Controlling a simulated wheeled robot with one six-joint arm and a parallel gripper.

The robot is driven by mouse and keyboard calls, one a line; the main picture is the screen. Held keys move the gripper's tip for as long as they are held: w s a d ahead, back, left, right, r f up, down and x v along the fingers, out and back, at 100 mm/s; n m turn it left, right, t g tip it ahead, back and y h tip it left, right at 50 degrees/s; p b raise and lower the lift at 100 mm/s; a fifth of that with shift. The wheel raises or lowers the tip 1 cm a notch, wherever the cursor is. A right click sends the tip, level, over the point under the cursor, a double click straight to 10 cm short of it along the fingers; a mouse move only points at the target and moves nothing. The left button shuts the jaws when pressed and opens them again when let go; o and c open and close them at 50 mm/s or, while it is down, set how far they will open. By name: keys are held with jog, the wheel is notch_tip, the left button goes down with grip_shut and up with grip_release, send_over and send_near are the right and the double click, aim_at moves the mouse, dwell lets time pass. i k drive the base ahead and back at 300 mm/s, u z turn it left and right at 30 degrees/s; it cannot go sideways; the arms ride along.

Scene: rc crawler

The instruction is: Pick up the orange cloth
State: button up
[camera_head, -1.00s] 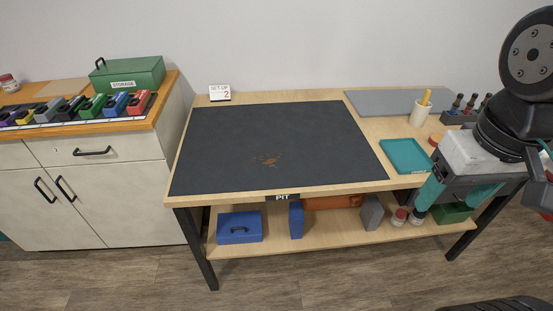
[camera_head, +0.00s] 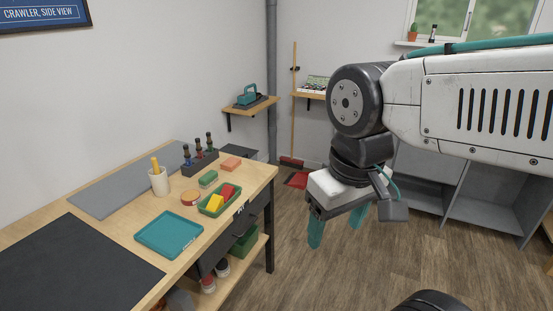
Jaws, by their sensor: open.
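A small flat orange piece (camera_head: 231,164), which looks like the folded orange cloth, lies near the far right corner of the wooden workbench (camera_head: 262,172). It is too small to make out its weave. My gripper (camera_head: 337,226) has teal fingers, hangs pointing down over the floor to the right of the bench, and is open with nothing between its fingers. It is clear of the cloth, to the right of it in the picture.
Near the cloth stand a green box (camera_head: 208,180), a rack of drivers (camera_head: 201,160), and a green tray (camera_head: 217,206) with red and yellow pieces. A round orange-topped tin (camera_head: 190,198), a cup (camera_head: 159,182) and a teal tray (camera_head: 170,233) are nearer. Floor right of the bench is open.

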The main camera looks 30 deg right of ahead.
aim_at(230, 164)
jog(key=z, duration=0.55)
jog(key=i, duration=0.4)
jog(key=z, duration=0.6)
jog(key=i, duration=1.25)
jog(key=u, duration=1.1)
jog(key=i, duration=0.5)
jog(key=u, duration=0.45)
